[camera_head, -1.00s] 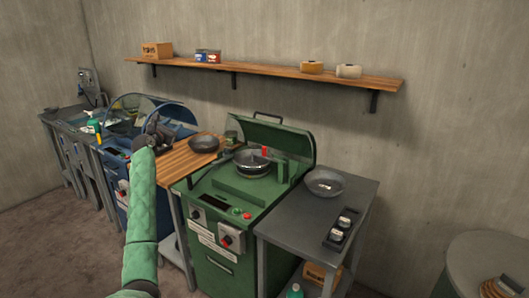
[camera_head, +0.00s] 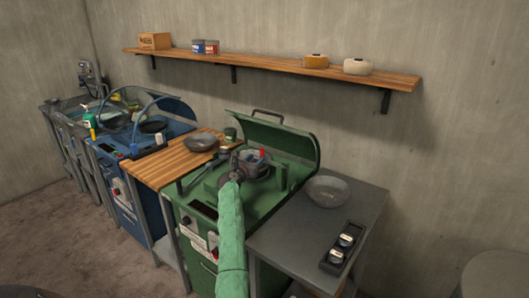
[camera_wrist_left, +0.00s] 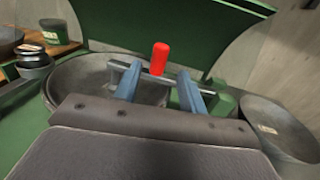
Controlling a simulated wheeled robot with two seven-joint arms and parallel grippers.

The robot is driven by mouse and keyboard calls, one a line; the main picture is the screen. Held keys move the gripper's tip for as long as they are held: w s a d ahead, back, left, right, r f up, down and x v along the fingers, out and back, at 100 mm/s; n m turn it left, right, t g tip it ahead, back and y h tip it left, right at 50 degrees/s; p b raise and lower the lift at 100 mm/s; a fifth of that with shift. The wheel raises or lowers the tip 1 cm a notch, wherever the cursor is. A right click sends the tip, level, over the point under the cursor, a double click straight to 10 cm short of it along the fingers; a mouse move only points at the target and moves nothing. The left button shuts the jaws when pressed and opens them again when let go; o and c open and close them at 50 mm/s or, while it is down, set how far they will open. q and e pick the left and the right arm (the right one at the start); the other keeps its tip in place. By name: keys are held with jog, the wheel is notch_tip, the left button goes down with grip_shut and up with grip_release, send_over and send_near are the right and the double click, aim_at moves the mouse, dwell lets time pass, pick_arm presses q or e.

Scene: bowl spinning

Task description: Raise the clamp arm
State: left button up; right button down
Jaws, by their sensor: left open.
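The clamp arm shows in the left wrist view as a grey bar (camera_wrist_left: 205,90) with a red knob (camera_wrist_left: 159,58), lying low across a grey bowl (camera_wrist_left: 68,85) in the green machine. In the head view the red knob (camera_head: 262,153) stands at the machine's bowl, under the raised green hood (camera_head: 275,138). My left gripper (camera_head: 237,172) is at the near edge of that bowl. In the wrist view its blue fingers (camera_wrist_left: 160,88) are open and spread, with the bar crossing at their tips and the knob between them. I cannot tell if they touch it. My right gripper is not in view.
A grey side table (camera_head: 285,238) at right holds a bowl (camera_head: 327,191) and a black tray (camera_head: 343,247). A wooden board (camera_head: 150,173) at left holds another dark bowl (camera_head: 201,143). A blue machine (camera_head: 120,195) stands further left. A wooden shelf (camera_head: 275,65) runs along the wall.

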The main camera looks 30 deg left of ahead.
aim_at(261, 154)
pick_arm(q)
jog(key=w, duration=0.2)
jog(key=shift+w+a+r, duration=0.15)
jog(key=shift+w+r, duration=0.05)
jog(key=shift+w, duration=0.1)
jog(key=w, duration=0.1)
jog(key=w+p, duration=0.1)
jog(key=shift+w+a+f, duration=0.1)
jog(key=shift+w+f, duration=0.15)
jog(key=shift+w, duration=0.85)
jog(key=shift+c, duration=0.8)
grip_shut()
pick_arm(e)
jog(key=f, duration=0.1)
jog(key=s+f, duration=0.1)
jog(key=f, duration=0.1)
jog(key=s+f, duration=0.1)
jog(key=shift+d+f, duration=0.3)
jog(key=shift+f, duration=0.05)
